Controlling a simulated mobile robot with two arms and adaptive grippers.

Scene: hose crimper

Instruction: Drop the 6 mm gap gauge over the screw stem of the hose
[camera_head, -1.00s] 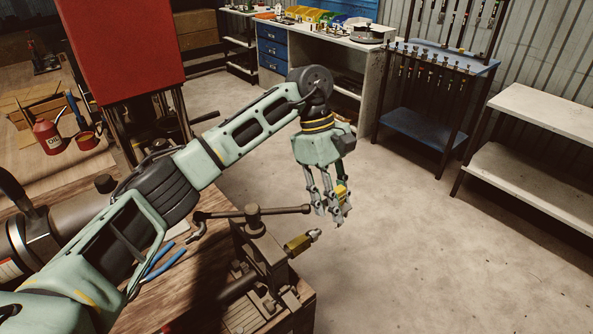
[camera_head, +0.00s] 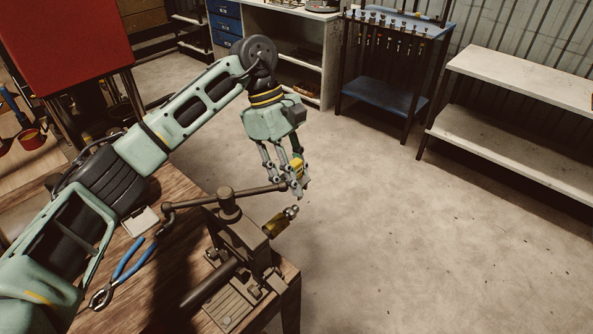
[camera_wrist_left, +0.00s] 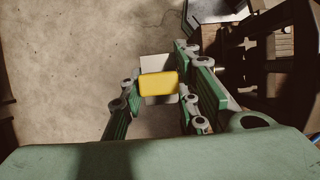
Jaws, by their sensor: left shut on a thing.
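My left gripper (camera_head: 295,180) is shut on a small yellow piece, which I take to be the gap gauge (camera_head: 297,166). In the left wrist view the gauge (camera_wrist_left: 158,84) sits between the fingers, with a pale grey part beside it. The hose end fitting (camera_head: 282,221), brassy with a silver screw stem (camera_head: 291,211), sticks out to the right from the vise (camera_head: 238,237), tilted upward. In the head view the gauge appears just above the stem, apart from it. The gauge's opening and its size marking cannot be made out. My right gripper is not in view.
The vise handle bar (camera_head: 250,190) reaches close under the left gripper. Blue-handled pliers (camera_head: 128,262) lie on the wooden bench (camera_head: 165,215). Open floor lies to the right, with a white shelf bench (camera_head: 520,80) and blue rack (camera_head: 385,98) beyond.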

